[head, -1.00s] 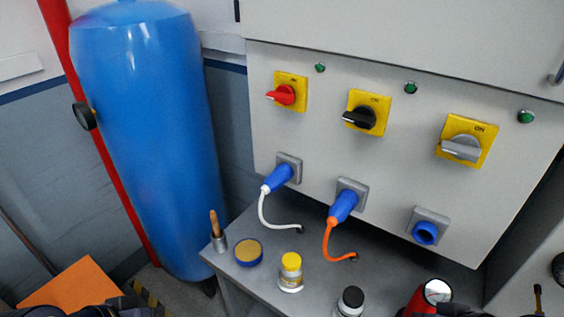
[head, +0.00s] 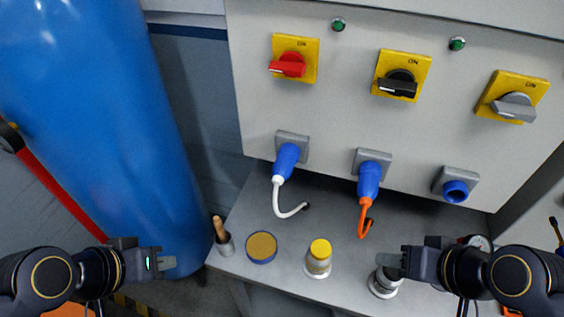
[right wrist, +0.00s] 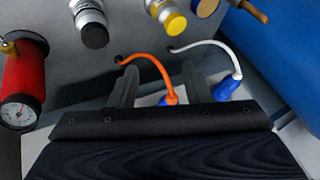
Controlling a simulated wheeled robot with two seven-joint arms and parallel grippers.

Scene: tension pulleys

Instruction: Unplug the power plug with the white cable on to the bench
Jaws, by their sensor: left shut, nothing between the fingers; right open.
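The blue power plug with the white cable (head: 286,160) sits in the left socket of the grey panel. Its white cable (head: 277,200) curves down to the bench (head: 330,215). The plug also shows in the right wrist view (right wrist: 228,88), partly hidden by my gripper. A second blue plug with an orange cable (head: 369,180) is in the middle socket. My left gripper (head: 165,262) is shut and empty, left of the bench and below the plug. My right gripper (head: 388,261) is open and empty over the front right of the bench, apart from both plugs.
On the bench stand a brush in a cup (head: 222,240), a round yellow-topped tin (head: 262,247), a yellow-capped bottle (head: 319,258) and another bottle (head: 381,285) beside my right gripper. Rotary switches (head: 290,63) sit above. A blue tank (head: 100,120) stands left. The right socket (head: 456,188) is empty.

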